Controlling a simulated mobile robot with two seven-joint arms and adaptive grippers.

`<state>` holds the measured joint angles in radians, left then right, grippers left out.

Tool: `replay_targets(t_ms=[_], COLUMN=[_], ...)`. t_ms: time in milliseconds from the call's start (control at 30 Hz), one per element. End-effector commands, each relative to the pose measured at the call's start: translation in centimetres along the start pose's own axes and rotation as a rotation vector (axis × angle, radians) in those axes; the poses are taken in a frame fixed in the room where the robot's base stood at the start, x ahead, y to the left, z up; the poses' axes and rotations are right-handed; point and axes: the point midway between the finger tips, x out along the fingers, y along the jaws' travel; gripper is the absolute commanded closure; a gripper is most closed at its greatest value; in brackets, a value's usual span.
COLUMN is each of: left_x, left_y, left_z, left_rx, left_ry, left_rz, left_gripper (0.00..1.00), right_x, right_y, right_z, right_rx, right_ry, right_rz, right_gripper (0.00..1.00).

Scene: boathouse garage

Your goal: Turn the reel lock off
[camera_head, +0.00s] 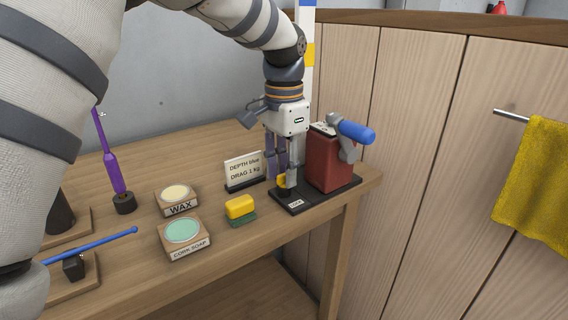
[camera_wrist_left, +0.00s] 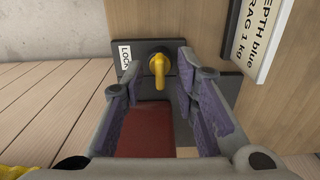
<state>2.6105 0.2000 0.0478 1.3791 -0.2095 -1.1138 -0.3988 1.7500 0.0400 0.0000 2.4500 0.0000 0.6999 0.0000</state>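The reel (camera_head: 330,160) is a red box with a blue-handled crank (camera_head: 355,132), on a black base plate (camera_head: 318,197) near the right end of the workbench. A yellow lock lever (camera_head: 282,181) stands by the plate's label; it also shows in the left wrist view (camera_wrist_left: 158,66), beside the "LOCK" label (camera_wrist_left: 125,56). My left gripper (camera_head: 281,176) points down over it, partly hiding it in the head view. In the left wrist view its purple-padded fingers (camera_wrist_left: 157,75) are apart, with the lever between their tips. Contact cannot be told. My right gripper is not in view.
A sign (camera_head: 244,170) reading "DEPTH blue DRAG 1 kg" stands close left of the gripper. A yellow-green sponge (camera_head: 240,207), wax tin (camera_head: 175,193) and cork soap tin (camera_head: 183,231) sit further left. A wooden partition (camera_head: 420,120) with a yellow towel (camera_head: 540,185) stands right.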

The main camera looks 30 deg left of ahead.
Motion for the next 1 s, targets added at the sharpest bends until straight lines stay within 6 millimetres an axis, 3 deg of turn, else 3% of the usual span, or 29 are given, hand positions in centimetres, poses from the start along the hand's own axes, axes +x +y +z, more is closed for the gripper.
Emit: replay_targets(t_ms=[133, 400, 500, 633, 1000], left_x=[-2.5, -9.5, -11.1, -11.9, -11.9], left_y=[0.0, 0.0, 0.0, 0.0, 0.0], left_z=[-0.1, -0.1, -0.1, 0.0, 0.0], left_rx=[0.000, 0.000, 0.000, 0.001, 0.001], left_ry=[0.005, 0.006, 0.004, 0.002, 0.001], left_rz=[-0.002, -0.003, -0.002, 0.000, 0.000], left_gripper=[0.72, 0.72, 0.72, 0.72, 0.72], right_x=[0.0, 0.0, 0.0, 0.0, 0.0], right_y=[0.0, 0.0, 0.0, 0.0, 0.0], right_z=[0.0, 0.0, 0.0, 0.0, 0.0], right_rx=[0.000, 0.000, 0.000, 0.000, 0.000], right_ry=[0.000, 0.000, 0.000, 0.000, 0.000], right_rz=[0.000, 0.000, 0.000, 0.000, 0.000], right_gripper=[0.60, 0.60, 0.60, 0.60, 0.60])
